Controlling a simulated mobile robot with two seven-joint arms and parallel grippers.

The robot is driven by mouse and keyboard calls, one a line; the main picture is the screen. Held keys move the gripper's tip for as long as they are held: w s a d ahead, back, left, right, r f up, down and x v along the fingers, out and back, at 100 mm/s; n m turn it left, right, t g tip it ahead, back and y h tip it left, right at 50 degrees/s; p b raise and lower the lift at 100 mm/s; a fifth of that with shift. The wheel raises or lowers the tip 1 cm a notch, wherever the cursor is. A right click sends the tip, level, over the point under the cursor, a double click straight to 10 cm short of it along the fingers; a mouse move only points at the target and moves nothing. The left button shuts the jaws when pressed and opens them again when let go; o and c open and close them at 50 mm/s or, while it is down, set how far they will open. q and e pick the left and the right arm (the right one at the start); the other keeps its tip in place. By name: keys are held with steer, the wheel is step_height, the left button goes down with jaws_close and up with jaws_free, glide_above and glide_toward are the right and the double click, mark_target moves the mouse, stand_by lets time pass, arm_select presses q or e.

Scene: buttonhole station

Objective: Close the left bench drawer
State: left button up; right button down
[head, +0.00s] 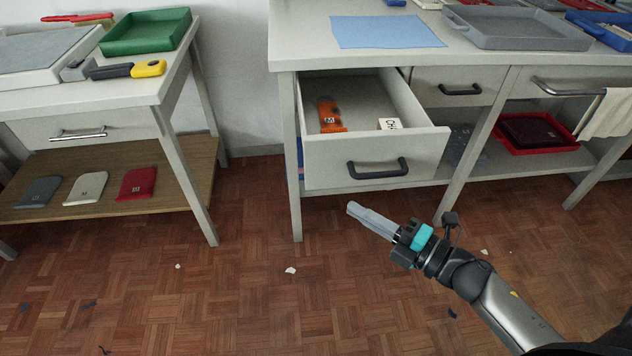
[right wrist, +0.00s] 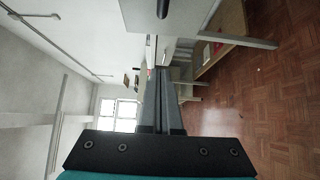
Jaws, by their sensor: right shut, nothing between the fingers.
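The left bench drawer (head: 376,160) stands pulled open under the bench in the head view, with a dark handle (head: 377,168) on its front. Inside it lie an orange item (head: 329,115) marked M and a small white block (head: 389,124) with dark letters. My right gripper (head: 352,208) is shut and empty, in front of and below the drawer front, apart from it. Its shut fingers also show in the right wrist view (right wrist: 160,100). My left gripper is in neither view.
The bench top (head: 300,45) holds a blue sheet (head: 387,32) and a grey tray (head: 515,27). A closed drawer (head: 455,87) sits to the right; below is a red tray (head: 524,140). A side table (head: 100,92) stands at left. The floor between is mostly clear, with small scraps.

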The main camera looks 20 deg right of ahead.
steer(key=b, duration=0.2)
glide_toward(308, 168)
steer(key=w+a, duration=0.2)
steer(key=a, duration=0.2)
arm_select(q)
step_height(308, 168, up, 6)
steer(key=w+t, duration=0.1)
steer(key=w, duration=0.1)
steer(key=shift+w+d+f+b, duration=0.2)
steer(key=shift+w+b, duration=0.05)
steer(key=shift+b, duration=0.15)
arm_select(e)
steer(key=shift+w+d, duration=0.15)
steer(key=shift+w, duration=0.6)
steer(key=shift+w+d, duration=0.15)
steer(key=shift+w, duration=0.6)
steer(key=shift+w, duration=0.1)
